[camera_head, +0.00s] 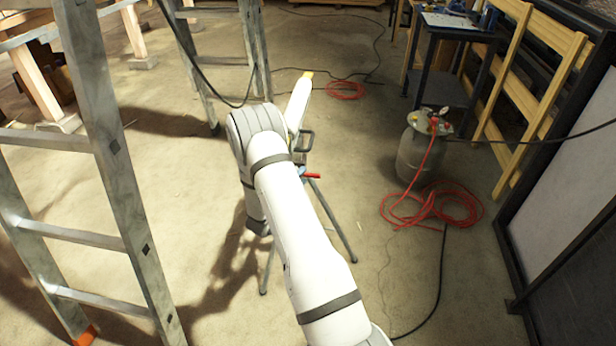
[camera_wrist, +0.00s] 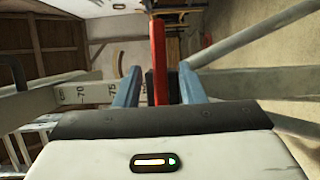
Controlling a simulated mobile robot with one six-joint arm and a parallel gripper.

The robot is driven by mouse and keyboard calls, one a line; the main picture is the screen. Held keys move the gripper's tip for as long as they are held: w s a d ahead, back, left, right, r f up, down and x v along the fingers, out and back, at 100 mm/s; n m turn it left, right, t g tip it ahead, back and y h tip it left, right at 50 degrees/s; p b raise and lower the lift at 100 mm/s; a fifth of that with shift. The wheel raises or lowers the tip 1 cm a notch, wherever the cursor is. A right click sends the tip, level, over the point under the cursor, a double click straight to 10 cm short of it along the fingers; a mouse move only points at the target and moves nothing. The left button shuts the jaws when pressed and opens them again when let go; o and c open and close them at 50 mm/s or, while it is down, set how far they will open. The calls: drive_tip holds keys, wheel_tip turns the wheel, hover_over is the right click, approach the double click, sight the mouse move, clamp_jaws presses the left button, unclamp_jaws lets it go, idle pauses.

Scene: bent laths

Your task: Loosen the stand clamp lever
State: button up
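The red clamp lever (camera_wrist: 158,55) stands upright in the wrist view, between the two blue fingers of my gripper (camera_wrist: 159,72). The fingers are apart, with a visible gap on each side of the lever. In the head view the red lever (camera_head: 313,175) sticks out just right of my arm, beside a small bit of blue finger. The stand (camera_head: 337,224) shows dark splayed legs; my arm hides much of its middle. A grey tube with centimetre marks (camera_wrist: 90,92), showing 70 and 75, lies left of the fingers in the wrist view.
A metal ladder (camera_head: 115,165) stands close on the left, another behind it. A grey pressure tank (camera_head: 417,150) and coiled red hose (camera_head: 440,205) are on the right, with a dark cable on the floor. A white elongated body with yellow tip (camera_head: 298,100) rises beyond my arm.

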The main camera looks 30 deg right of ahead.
drive_tip(key=p+v, duration=0.1)
drive_tip(key=v, duration=0.7)
drive_tip(key=shift+w+r, duration=0.1)
